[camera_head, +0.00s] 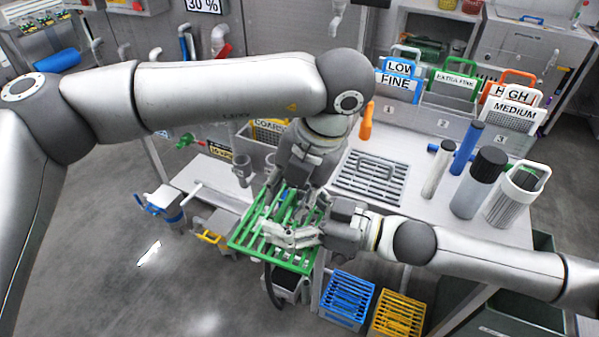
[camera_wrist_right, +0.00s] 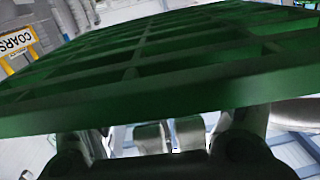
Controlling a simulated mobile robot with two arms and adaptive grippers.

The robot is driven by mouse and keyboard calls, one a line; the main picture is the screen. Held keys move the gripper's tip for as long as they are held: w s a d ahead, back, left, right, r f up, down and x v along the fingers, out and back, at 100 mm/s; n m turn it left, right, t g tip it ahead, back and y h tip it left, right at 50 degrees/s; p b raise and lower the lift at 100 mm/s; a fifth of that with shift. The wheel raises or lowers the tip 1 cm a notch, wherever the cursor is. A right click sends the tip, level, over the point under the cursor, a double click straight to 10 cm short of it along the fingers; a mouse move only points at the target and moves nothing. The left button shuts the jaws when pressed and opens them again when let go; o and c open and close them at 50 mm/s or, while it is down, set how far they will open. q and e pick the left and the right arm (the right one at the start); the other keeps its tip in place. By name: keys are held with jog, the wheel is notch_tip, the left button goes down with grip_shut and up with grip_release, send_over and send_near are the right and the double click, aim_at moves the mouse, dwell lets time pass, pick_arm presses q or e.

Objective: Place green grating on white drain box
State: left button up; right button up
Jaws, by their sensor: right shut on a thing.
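The green grating (camera_head: 262,258) is a slatted panel held tilted in front of the bench, left of centre in the head view. It also fills the upper part of the right wrist view (camera_wrist_right: 150,80). My right gripper (camera_head: 290,236) is shut on the grating near its right side. My left gripper (camera_head: 287,188) reaches down at the grating's far edge. Its fingers are mostly hidden there, so I cannot tell whether they grip. A whitish box (camera_head: 290,283) with a black hose shows partly below the grating. I cannot tell whether the grating touches it.
The white bench (camera_head: 415,215) has a grey drain grid (camera_head: 370,178) and several cylinders (camera_head: 478,183) at right. Blue (camera_head: 347,297) and yellow (camera_head: 397,314) crates stand below its front edge. A yellow-handled box (camera_head: 214,222) stands left of the grating. Floor at lower left is clear.

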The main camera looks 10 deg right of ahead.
aim_at(286, 205)
pick_arm(q)
jog(key=shift+x, duration=2.2)
pick_arm(e)
jog(key=shift+r, duration=0.1)
pick_arm(q)
grip_shut()
pick_arm(e)
jog(key=o, duration=1.1)
jog(key=shift+c, duration=0.2)
